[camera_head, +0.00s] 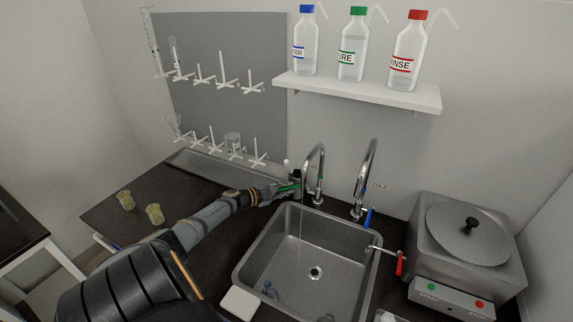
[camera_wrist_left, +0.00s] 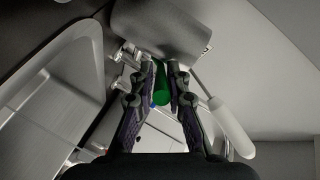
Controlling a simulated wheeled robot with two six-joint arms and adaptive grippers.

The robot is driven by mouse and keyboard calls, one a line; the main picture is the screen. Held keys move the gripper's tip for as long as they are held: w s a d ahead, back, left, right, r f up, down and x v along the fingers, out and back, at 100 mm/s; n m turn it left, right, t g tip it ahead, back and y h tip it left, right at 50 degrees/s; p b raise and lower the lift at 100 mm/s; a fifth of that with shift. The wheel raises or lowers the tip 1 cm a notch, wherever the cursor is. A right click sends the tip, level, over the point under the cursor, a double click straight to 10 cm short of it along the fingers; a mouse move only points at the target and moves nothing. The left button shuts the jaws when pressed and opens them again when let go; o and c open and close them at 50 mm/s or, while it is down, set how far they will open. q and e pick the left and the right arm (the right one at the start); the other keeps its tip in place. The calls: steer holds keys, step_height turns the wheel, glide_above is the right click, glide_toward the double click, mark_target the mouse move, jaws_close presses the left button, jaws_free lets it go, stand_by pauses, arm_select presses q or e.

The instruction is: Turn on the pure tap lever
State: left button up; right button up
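The pure tap lever has a green handle (camera_head: 290,186) at the back left of the sink, beside the left curved tap (camera_head: 319,170). My left gripper (camera_head: 284,190) reaches it from the left. In the left wrist view the green handle (camera_wrist_left: 163,82) lies between the two fingers of my left gripper (camera_wrist_left: 162,72), with a finger close on each side. The gripper appears shut on it, though the exact contact is hard to see. A thin pale line, perhaps water, runs down from the left tap's spout into the sink. My right gripper is not in view.
A second tap (camera_head: 364,175) with a blue lever (camera_head: 368,217) and a red lever (camera_head: 400,262) stand right of the steel sink (camera_head: 262,243). A distiller (camera_head: 470,240) is at right. Labelled bottles stand on the shelf (camera_head: 360,88). Two yellowish cups sit at left.

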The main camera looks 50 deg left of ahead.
arm_select(q)
steer(key=o, duration=0.3)
steer(key=v, duration=1.2)
steer(key=shift+r, duration=0.1)
stand_by(0.6)
